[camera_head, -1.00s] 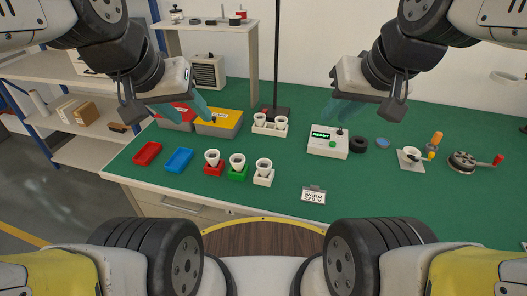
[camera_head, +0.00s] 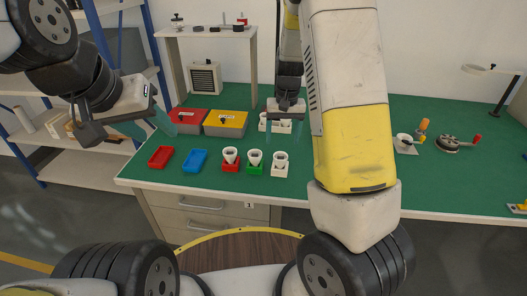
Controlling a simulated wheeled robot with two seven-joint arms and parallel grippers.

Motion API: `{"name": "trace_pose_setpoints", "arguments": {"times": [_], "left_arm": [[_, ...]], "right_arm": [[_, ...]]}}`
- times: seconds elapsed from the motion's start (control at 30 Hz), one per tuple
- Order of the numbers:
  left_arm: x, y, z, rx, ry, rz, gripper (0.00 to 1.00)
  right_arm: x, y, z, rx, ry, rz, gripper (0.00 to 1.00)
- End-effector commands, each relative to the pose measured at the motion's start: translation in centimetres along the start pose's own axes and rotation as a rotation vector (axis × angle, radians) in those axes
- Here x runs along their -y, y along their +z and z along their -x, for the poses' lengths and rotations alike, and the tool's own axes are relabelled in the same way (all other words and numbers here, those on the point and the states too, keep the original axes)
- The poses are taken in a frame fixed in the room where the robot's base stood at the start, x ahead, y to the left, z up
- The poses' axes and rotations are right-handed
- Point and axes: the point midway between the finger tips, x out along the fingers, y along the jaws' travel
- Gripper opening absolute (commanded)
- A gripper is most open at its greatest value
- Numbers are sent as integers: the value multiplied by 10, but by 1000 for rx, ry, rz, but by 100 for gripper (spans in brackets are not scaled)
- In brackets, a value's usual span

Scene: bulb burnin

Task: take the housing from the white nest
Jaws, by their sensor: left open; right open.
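The white nest (camera_head: 280,172) is the rightmost of three small nests near the table's front edge. A white cup-like housing (camera_head: 280,158) stands upright in it. My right gripper (camera_head: 283,143) is open and empty, pointing down just behind and above the white nest, apart from the housing as far as I can tell. My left gripper (camera_head: 150,128) is open and empty, left of the bins. The red nest (camera_head: 231,168) and the green nest (camera_head: 254,170) stand to the left of the white one, each with a similar white housing.
A red tray (camera_head: 160,157), a blue tray (camera_head: 195,160), a red bin (camera_head: 187,116) and a yellow bin (camera_head: 225,124) lie left. My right arm covers the table's middle right.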

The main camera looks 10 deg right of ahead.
Motion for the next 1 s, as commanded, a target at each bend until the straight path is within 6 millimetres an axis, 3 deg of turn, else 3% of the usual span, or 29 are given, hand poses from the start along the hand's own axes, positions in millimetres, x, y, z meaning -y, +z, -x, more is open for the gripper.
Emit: {"name": "trace_pose_setpoints", "arguments": {"times": [0.17, 0.7, 1.0], "left_arm": [[0, 0, 0, 0, 0, 0, 47], [0, 0, 0, 0, 0, 0, 47], [0, 0, 0, 0, 0, 0, 47]], "right_arm": [[-3, -7, -19, 16, 36, 2, 72], [-8, -5, -87, 18, 36, 1, 72], [-8, -6, -95, 15, 35, 3, 72]]}}
